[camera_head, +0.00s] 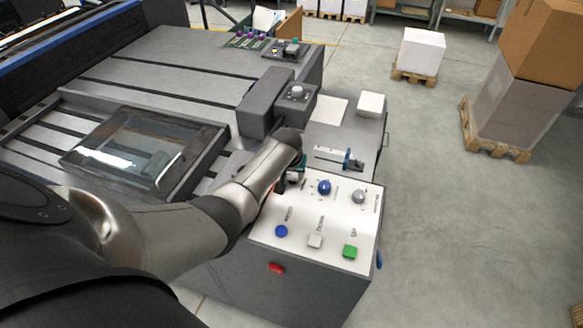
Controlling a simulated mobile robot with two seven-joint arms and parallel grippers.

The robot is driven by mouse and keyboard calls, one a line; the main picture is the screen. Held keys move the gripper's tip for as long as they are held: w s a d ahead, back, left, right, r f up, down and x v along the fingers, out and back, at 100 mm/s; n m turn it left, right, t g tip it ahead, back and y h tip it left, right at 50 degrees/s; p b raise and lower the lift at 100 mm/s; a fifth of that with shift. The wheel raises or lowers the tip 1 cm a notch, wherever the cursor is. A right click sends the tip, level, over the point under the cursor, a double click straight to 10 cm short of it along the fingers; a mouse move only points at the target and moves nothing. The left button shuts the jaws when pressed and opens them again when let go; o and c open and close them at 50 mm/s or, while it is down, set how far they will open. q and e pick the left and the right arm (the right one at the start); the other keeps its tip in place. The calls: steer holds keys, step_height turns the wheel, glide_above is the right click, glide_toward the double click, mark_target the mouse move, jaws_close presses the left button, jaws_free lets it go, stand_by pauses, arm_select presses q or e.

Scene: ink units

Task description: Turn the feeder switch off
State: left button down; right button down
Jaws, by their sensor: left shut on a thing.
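A white control panel (330,216) tops a grey cabinet at the machine's near right end. My left gripper (289,182) reaches in from the left over the panel's far left corner. It is shut on a panel switch there, which the fingers and wrist mostly hide. To its right are a blue knob (325,187) and a grey knob (359,197). In the near row are a blue button (281,231), a white button (315,241) and a green button (350,251). The labels are too small to read. My right gripper is not in view.
A red button (276,267) is on the cabinet's front. Behind the panel are a slide with a blue part (350,159), a white block (371,104) and a grey box with a round knob (296,91). A glass-topped frame (145,150) lies left. Floor to the right is clear before pallets.

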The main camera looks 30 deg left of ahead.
arm_select(q)
steer(key=shift+d+n+y, duration=0.1)
steer(key=shift+n+y, duration=0.2)
steer(key=shift+n, duration=0.8)
steer(key=shift+n+g+y, duration=0.3)
steer(key=shift+n+g, duration=0.1)
steer(key=shift+n, duration=0.5)
steer(key=shift+c, duration=1.7)
jaws_free()
steer(key=shift+r, duration=0.1)
